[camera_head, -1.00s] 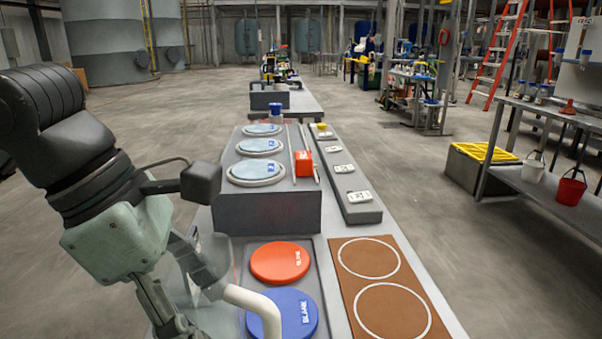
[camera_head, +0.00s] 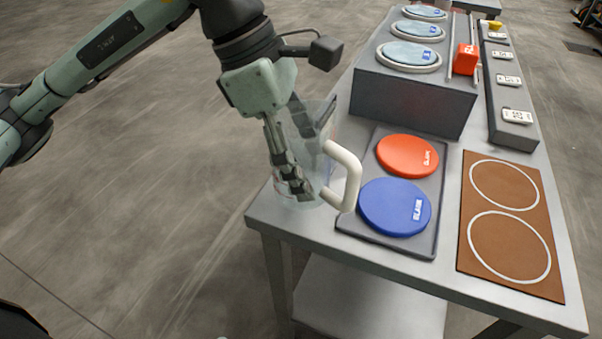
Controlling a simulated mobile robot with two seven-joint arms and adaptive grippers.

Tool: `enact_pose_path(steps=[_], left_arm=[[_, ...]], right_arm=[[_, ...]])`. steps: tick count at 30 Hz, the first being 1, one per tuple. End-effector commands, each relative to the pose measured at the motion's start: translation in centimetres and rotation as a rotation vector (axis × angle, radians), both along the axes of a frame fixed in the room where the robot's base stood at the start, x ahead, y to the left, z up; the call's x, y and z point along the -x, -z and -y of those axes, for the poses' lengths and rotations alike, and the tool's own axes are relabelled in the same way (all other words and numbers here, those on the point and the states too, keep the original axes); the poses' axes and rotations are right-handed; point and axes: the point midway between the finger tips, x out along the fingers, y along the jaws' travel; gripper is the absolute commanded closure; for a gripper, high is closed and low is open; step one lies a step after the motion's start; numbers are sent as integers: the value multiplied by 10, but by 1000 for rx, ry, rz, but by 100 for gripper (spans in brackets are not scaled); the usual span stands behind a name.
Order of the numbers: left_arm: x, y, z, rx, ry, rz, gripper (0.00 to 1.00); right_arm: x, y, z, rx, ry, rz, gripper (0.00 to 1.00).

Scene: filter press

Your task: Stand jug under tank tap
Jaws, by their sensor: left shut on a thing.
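The jug (camera_head: 318,168) is clear, with a thick white handle (camera_head: 350,178). It is in the middle of the head view, at the left edge of the bench. My left gripper (camera_head: 297,160) comes down from above and is shut on the jug. Its dark fingers show against and through the clear wall, so I cannot tell exactly which part they grip. The jug looks roughly upright; whether its base touches the bench is unclear. No tank or tap is in view. My right gripper is not in view.
The bench (camera_head: 400,277) carries a dark tray (camera_head: 433,192) with a red disc (camera_head: 407,156) and a blue disc (camera_head: 394,207). A brown mat (camera_head: 478,230) with two white rings lies to the right. A grey block (camera_head: 410,104) stands behind. Open floor (camera_head: 130,200) lies left.

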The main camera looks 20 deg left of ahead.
Motion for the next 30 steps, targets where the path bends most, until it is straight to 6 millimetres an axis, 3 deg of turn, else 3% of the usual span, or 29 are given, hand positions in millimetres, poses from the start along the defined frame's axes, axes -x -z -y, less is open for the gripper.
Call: enact_pose_path(steps=[8,16,29,30], left_arm=[[-10,16,-15,0,1,-2,65],[-10,50,-14,0,1,-1,65],[-10,53,-14,2,2,1,65],[-10,52,-14,1,2,1,30]], right_arm=[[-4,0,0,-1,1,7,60],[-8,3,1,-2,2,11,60],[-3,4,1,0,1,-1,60],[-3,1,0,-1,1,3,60]])
